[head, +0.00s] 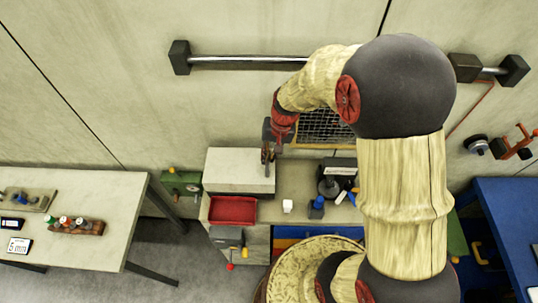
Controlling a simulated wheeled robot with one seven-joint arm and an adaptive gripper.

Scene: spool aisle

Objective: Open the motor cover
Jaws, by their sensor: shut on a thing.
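A pale grey box-shaped cover (235,172), which I take to be the motor cover, sits at the left end of the workbench against the back wall. Its top and front faces look closed. My gripper (268,153) points down at the right edge of this cover, near its back. It is shut, it seems on the edge or a grip of the cover. The fingertips are small and dark, so the exact contact is hard to see. Anything inside the cover is hidden.
A red tray (232,210) lies in front of the cover. A white cube (287,206) and a blue-based item (317,207) stand to its right. A mesh panel (322,126) is behind. A side table (75,200) stands left, a blue bench (508,225) right. A round drum top (300,268) is in front.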

